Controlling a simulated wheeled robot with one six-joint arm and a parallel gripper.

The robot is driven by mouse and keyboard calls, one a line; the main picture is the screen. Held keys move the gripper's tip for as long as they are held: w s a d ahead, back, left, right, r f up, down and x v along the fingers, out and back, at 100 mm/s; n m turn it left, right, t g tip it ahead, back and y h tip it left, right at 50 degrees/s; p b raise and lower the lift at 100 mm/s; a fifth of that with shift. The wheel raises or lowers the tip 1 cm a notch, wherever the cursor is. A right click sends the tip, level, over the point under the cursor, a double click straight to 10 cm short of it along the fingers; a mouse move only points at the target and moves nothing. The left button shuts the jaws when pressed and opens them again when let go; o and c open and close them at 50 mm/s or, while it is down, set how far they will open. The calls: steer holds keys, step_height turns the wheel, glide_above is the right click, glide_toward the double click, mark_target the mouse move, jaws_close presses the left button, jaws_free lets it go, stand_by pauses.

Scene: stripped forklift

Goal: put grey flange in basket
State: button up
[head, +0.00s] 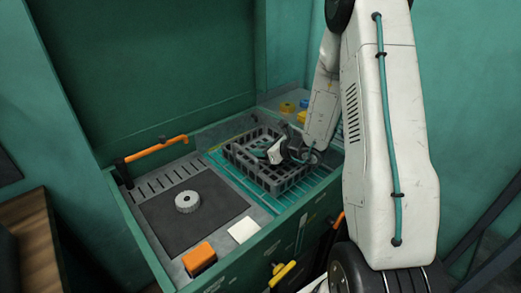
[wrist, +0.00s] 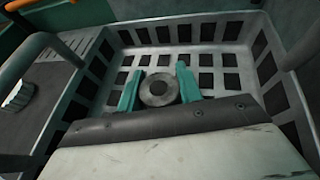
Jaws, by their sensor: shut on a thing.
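The grey flange (wrist: 159,89), a round disc with a centre hole, sits between the two teal fingers of my gripper (wrist: 158,83) in the wrist view. My gripper is shut on it. The grey basket (wrist: 225,60) with slotted walls surrounds the flange in that view, its slotted floor beneath. In the head view my gripper (head: 272,152) is over the inside of the basket (head: 262,183); the flange is hard to make out there. I cannot tell whether the flange touches the basket floor.
A grey ridged round part (head: 187,201) lies on a dark mat (head: 215,193) left of the basket. An orange block (head: 199,258) and a white square (head: 243,230) are near the front edge. An orange handle (head: 157,148) rises at the back left. Yellow and blue parts (head: 288,107) lie behind.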

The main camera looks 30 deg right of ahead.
steer(key=shift+d+f, duration=0.1)
steer(key=o, duration=1.2)
